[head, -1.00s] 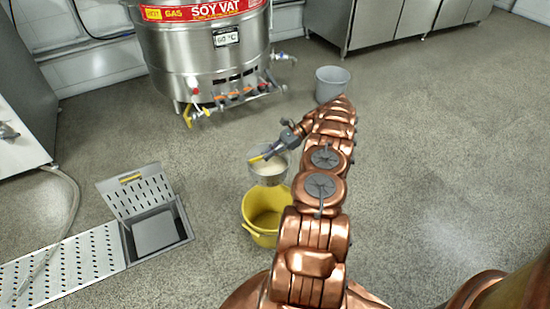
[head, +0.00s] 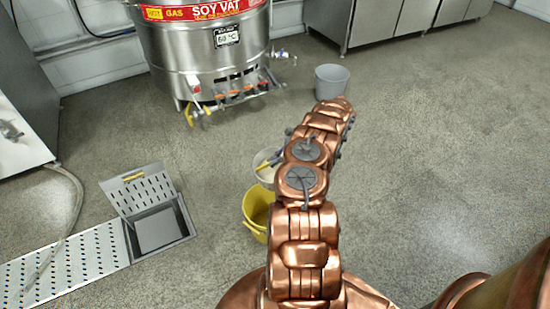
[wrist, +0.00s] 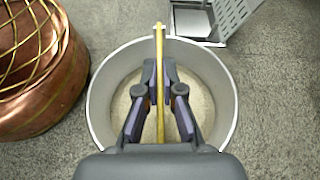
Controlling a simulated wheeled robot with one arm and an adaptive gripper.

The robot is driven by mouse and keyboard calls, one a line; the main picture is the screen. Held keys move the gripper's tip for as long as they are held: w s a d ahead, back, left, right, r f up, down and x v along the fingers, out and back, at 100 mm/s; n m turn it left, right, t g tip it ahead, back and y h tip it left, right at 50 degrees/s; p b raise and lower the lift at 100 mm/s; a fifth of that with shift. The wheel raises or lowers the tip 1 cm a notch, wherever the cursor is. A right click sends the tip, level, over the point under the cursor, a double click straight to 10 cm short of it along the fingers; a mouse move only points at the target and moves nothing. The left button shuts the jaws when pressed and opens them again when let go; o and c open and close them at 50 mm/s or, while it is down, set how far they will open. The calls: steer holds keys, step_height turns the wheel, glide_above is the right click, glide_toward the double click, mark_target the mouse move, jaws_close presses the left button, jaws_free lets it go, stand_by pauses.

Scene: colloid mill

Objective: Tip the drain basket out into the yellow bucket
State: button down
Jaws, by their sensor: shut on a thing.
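The drain basket is a round, pale grey vessel with off-white matter inside. It fills the middle of the wrist view (wrist: 229,105) and shows partly behind my arm in the head view (head: 264,180). A yellow bar handle (wrist: 159,125) crosses its top. My gripper (wrist: 159,72) is shut on this handle, and the basket looks upright. The yellow bucket (head: 254,213) stands on the floor; my arm hides its right side. In the head view the basket appears just above the bucket's far rim. My arm hides the gripper there.
An open floor drain (head: 160,230) with a raised perforated lid (head: 140,191) lies to the left, beside a perforated floor plate (head: 65,268). The soy vat (head: 210,60) stands behind. A grey bucket (head: 331,80) stands beyond my arm. The floor at right is clear.

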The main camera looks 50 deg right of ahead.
mark_target(269, 185)
steer(key=shift+s+a+r+n+h+p, duration=0.1)
steer(key=shift+a+n+h+p, duration=0.15)
steer(key=shift+h+p, duration=0.2)
steer(key=h+b, duration=0.1)
steer(key=a+n+h+b, duration=0.1)
steer(key=b, duration=0.1)
steer(key=t+h+b, duration=0.1)
steer(key=shift+s+a+f+n+b, duration=0.15)
steer(key=shift+s+f+n+b, duration=0.15)
steer(key=shift+s+n, duration=0.05)
